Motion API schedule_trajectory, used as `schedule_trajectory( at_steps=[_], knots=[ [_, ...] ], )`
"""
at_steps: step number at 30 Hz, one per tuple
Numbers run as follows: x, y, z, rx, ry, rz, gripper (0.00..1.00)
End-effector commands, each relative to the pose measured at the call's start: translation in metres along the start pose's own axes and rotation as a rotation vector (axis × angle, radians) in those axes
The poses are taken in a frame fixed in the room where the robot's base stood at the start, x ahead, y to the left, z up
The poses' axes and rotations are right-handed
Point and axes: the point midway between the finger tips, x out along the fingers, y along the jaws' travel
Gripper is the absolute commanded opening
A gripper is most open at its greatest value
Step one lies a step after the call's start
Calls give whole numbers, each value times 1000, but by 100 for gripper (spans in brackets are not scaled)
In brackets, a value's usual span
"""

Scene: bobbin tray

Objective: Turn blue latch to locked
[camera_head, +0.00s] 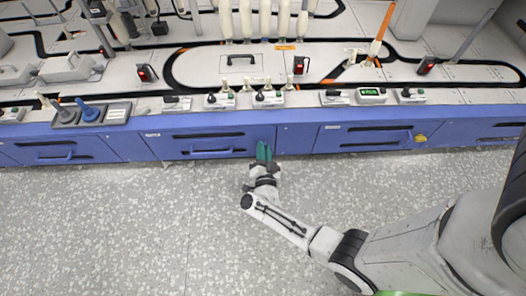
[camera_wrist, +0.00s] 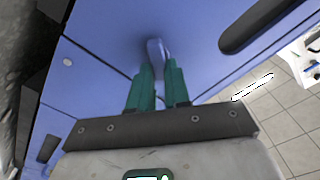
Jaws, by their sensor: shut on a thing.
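The blue latch (camera_wrist: 154,50) is a small rounded handle on the blue cabinet front, seen in the wrist view. My gripper (camera_wrist: 159,68), with two green fingers, is shut on it, one finger on each side. The latch stands about upright in that picture; I cannot tell its locked position from this. In the head view, my gripper (camera_head: 263,150) reaches the cabinet front between two drawers, and it hides the latch.
Blue drawers (camera_head: 209,143) with bar handles run along the cabinet front. A yellow piece (camera_head: 421,139) sits on the right drawer. The grey counter (camera_head: 230,66) above holds bobbins, switches and red-lit devices. The speckled floor (camera_head: 110,230) in front is clear.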

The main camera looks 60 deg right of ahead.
Motion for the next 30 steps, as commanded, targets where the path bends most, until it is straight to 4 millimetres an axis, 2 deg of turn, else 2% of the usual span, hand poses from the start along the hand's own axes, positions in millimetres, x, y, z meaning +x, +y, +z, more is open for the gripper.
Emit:
schedule_trajectory(
  at_steps=[18, 30],
  knots=[
    [0, 7, 2, 576, -1, 2, 0],
    [0, 9, 4, 839, -1, 2, 0]
  ],
)
